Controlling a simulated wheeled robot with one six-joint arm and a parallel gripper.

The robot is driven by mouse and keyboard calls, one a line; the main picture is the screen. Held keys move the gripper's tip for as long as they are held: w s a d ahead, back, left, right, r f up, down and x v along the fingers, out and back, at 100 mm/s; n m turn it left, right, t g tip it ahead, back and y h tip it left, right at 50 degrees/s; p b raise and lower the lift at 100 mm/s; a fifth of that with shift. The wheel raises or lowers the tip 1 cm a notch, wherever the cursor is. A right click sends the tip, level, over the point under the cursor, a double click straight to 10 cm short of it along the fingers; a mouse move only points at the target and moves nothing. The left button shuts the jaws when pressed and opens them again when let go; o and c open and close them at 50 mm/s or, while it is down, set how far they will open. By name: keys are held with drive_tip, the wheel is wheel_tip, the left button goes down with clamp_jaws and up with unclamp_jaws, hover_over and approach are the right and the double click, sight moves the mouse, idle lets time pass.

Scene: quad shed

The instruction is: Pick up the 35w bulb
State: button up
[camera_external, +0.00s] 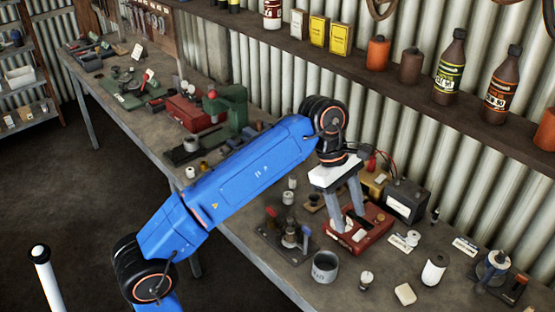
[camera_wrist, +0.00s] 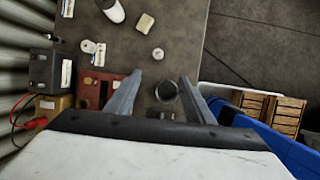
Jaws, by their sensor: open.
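My gripper (camera_external: 349,222) is open and empty, pointing down above the red tray (camera_external: 372,234) on the bench. In the wrist view, my gripper (camera_wrist: 160,76) has its two grey fingers wide apart, with a grey cup (camera_wrist: 166,91) showing between them. A small pale round-topped piece (camera_external: 366,280) stands in front of the gripper, right of the cup (camera_external: 324,266). It also shows in the wrist view (camera_wrist: 157,53), just beyond the fingertips. It may be the 35w bulb, but I can read no marking on it.
A dark battery-like box (camera_external: 405,201) stands behind the red tray. A dark stand with upright parts (camera_external: 288,236) is left of the cup. Bottles line the shelf above.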

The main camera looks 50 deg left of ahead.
drive_tip(key=w+d+n, duration=0.1)
drive_tip(key=w+d, duration=0.1)
approach(365, 272)
drive_tip(key=x, duration=1.2)
drive_tip(key=shift+d+f, duration=0.1)
drive_tip(key=shift+f, duration=0.25)
drive_tip(key=c, duration=1.1)
